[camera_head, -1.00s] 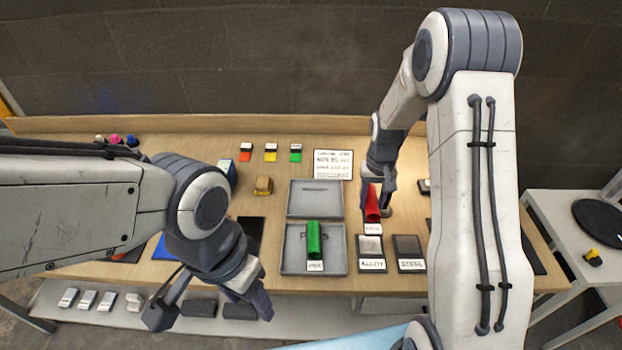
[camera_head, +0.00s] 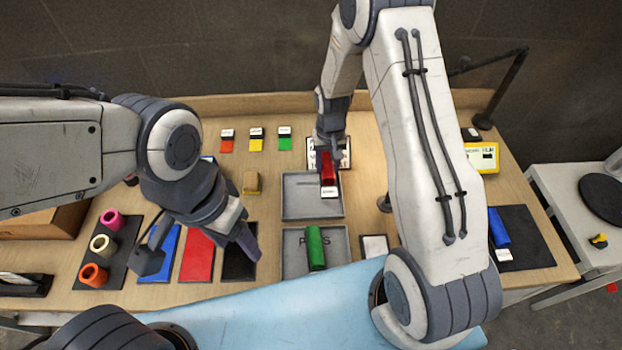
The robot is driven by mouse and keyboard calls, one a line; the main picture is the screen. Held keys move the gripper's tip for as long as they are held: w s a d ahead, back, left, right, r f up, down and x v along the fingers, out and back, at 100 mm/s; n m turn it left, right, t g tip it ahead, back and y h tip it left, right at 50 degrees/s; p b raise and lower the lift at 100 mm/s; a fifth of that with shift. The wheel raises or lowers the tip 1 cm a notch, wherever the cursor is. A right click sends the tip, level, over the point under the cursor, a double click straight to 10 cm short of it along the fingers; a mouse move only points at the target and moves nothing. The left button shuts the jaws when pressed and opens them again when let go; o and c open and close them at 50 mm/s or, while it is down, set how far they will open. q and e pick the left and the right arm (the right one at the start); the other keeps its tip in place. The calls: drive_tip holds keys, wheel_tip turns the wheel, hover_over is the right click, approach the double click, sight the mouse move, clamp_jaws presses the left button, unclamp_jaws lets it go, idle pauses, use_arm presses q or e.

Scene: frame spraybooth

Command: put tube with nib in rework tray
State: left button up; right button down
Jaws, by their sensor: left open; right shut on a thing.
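My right gripper (camera_head: 328,150) is shut on a red tube (camera_head: 328,170) with a white tag hanging at its lower end. It holds the tube over the far grey tray (camera_head: 297,207); I cannot tell whether the tube touches it. A green tube (camera_head: 315,247) lies in the near grey tray (camera_head: 344,243), whose marking is partly hidden. A blue tube (camera_head: 498,226) with a white tag lies on a black mat at the right. I see no clear nib on any tube. My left gripper (camera_head: 200,252) is open and empty above the coloured mats.
Pink, cream and orange rings (camera_head: 103,245) lie on a black mat at the left. Blue, red (camera_head: 197,256) and black mats lie beneath the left gripper. A yellow block (camera_head: 251,183) and small colour cards (camera_head: 256,140) stand left of the far tray. A yellow device (camera_head: 483,157) is at the right.

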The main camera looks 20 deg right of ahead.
drive_tip(key=a+f, duration=0.1)
drive_tip(key=a+p, duration=0.1)
drive_tip(key=a, duration=0.1)
drive_tip(key=a+f, duration=0.1)
drive_tip(key=shift+s+a+f, duration=0.2)
drive_tip(key=shift+a+f, duration=0.1)
drive_tip(key=shift+f, duration=0.05)
wheel_tip(320, 180, down, 4)
drive_tip(key=shift+r+p, duration=0.2)
drive_tip(key=shift+p, duration=0.85)
drive_tip(key=shift+f, duration=0.2)
drive_tip(key=shift+f, duration=0.1)
drive_tip(key=shift+f, duration=0.15)
drive_tip(key=shift+c, duration=1.9)
unclamp_jaws()
